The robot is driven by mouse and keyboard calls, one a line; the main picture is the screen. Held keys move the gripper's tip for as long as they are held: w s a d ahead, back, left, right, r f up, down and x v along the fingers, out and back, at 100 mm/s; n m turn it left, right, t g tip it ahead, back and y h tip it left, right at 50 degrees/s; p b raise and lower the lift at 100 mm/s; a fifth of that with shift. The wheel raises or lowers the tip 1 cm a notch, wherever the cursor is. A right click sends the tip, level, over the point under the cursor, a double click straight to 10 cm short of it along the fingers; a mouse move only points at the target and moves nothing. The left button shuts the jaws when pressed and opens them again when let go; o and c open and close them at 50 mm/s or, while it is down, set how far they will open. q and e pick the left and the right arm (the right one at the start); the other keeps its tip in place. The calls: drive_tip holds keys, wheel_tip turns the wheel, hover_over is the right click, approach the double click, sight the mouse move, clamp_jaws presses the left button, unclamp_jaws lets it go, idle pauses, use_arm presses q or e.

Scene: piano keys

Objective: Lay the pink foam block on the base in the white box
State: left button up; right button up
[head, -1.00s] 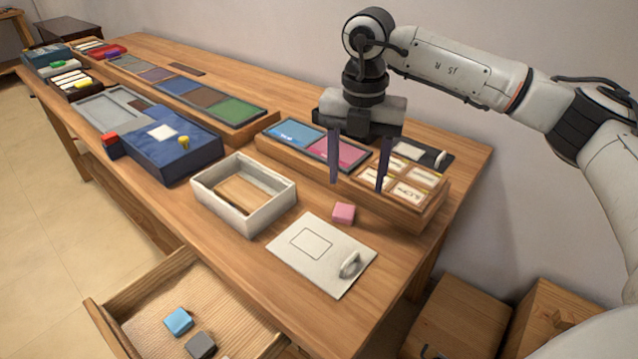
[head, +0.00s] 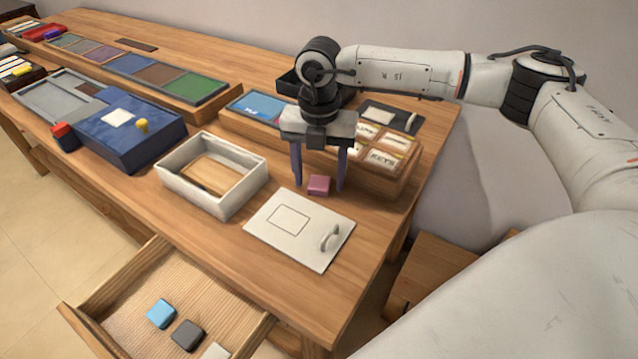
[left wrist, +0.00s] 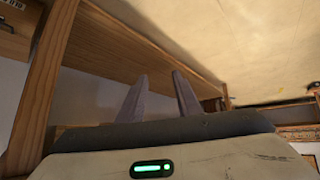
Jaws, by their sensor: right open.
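The small pink foam block (head: 319,185) lies on the table behind the white lid. My right gripper (head: 319,188) points down at it, open, with one finger on each side of the block; I cannot tell whether they touch it. The open white box (head: 188,188) stands to the left of the block, with a wooden base (head: 207,174) on its floor. My left gripper shows only in the left wrist view (left wrist: 160,79), its fingers apart and nothing between them.
A white lid with a handle (head: 285,245) lies in front of the block. A wooden rack of labelled tiles (head: 395,180) stands close behind the right gripper. A blue box (head: 120,145) is left of the white box. An open drawer (head: 140,305) holds several small blocks.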

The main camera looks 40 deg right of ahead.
drive_tip(key=c, duration=1.2)
